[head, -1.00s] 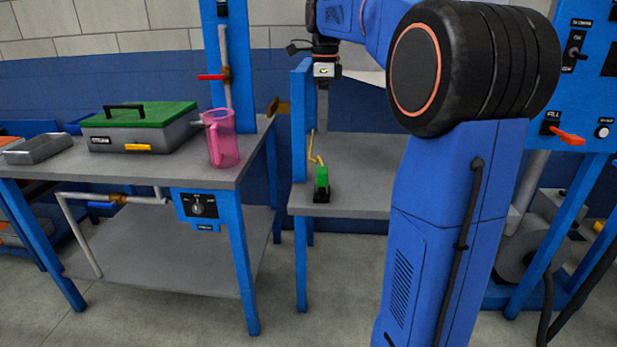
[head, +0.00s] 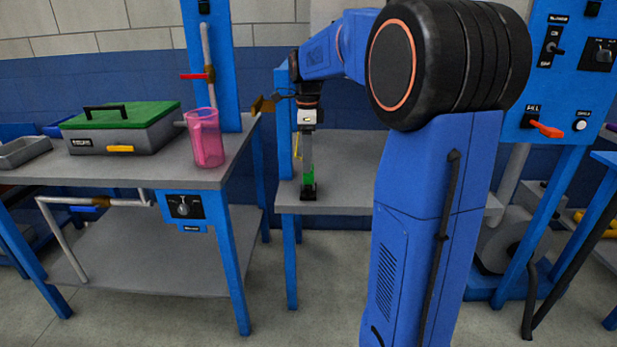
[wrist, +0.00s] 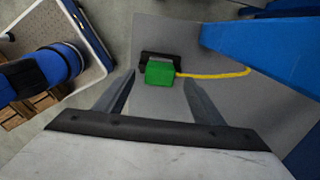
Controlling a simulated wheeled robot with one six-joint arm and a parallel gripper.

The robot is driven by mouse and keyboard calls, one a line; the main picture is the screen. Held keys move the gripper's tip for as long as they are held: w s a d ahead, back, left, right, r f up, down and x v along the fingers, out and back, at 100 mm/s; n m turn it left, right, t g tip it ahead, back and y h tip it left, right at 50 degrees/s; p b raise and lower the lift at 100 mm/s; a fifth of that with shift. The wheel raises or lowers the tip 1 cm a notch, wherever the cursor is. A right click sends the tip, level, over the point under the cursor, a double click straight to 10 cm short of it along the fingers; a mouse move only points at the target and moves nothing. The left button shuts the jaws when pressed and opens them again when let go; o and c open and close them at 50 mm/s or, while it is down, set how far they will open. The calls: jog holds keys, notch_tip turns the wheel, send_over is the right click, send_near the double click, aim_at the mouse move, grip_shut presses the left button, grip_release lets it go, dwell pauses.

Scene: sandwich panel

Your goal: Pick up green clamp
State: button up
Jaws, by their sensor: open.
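The green clamp (head: 308,180) stands on a small grey table (head: 345,197), near its front left edge. It has a dark base and a yellow line trailing from it. In the wrist view the clamp (wrist: 160,73) lies just ahead of and between my fingers. My gripper (wrist: 158,78) is open and empty, with one finger on each side of the clamp. In the head view my gripper (head: 307,172) points down right over the clamp and partly covers it. Whether a finger touches it, I cannot tell.
A blue post (head: 284,130) stands close left of the clamp. A larger workbench (head: 150,178) on the left holds a pink jug (head: 205,138) and a green-lidded box (head: 122,128). A blue panel (head: 570,75) stands at right. The small table is otherwise clear.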

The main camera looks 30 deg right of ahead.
aim_at(309, 177)
notch_tip(309, 177, down, 5)
jog(key=shift+s+d+r, duration=0.1)
dwell(0.3)
jog(key=c, duration=1.2)
